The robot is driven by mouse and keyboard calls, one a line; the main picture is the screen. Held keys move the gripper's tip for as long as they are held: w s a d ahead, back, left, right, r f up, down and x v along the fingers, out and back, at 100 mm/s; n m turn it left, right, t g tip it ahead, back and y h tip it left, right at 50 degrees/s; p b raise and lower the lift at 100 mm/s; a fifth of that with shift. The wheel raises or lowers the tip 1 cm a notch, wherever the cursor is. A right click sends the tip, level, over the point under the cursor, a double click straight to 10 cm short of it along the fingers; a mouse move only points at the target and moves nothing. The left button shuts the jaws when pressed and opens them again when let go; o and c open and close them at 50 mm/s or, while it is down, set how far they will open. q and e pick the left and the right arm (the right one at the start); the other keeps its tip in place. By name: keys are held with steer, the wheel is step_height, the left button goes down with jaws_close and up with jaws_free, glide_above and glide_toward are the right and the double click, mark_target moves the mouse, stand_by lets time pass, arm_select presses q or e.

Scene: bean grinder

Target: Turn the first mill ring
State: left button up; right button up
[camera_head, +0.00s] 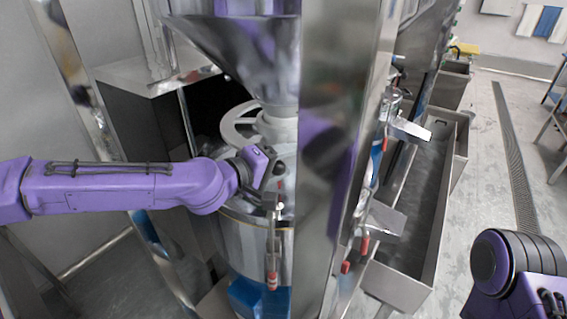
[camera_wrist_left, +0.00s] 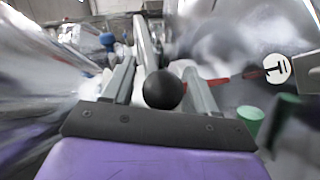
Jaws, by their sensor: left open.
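The mill stands under a steel hopper (camera_head: 245,45). A pale spoked ring (camera_head: 238,122) shows on it, partly hidden by the hopper's neck and the steel post. My left gripper (camera_head: 274,190) is at the front of the mill's drum, below and right of that ring, close to the post. In the left wrist view, the jaws of my left gripper (camera_wrist_left: 160,70) are apart, with a black ball knob (camera_wrist_left: 163,90) between them. I cannot tell whether either finger touches the knob. The knob also shows small beside the gripper in the head view (camera_head: 279,168). My right gripper is out of view.
The tall steel post (camera_head: 325,160) stands right beside my left gripper. A red-tipped lever (camera_head: 272,265) hangs below it, near a blue part (camera_head: 258,297). Steel troughs (camera_head: 420,215) line the right side.

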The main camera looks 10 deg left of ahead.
arm_select(q)
steer(key=shift+w+d, duration=0.1)
steer(key=shift+d, duration=0.1)
jaws_close()
